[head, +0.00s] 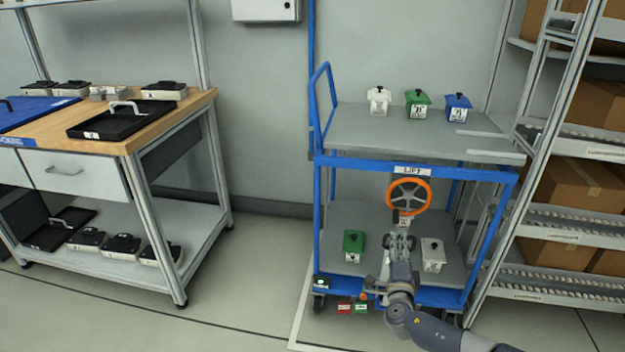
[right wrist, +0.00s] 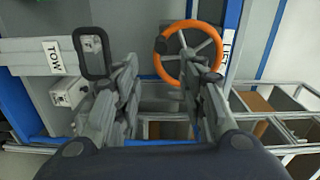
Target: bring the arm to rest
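My right arm reaches in from the lower right of the head view. My right gripper (head: 400,240) is in front of the blue cart, just below the orange handwheel (head: 409,196) in the picture. In the right wrist view its fingers (right wrist: 160,75) stand apart with nothing between them, so it is open and empty. The orange handwheel (right wrist: 188,54) shows beyond the right finger there; I cannot tell how far the finger is from its rim. My left gripper is not in view.
The blue cart (head: 318,215) carries lidded pots on both shelves. A flow rack (head: 575,220) with cartons stands close on the right, and a workbench (head: 170,125) on the left. The floor (head: 255,265) between bench and cart is clear. A TOW bar (right wrist: 40,57) shows in the right wrist view.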

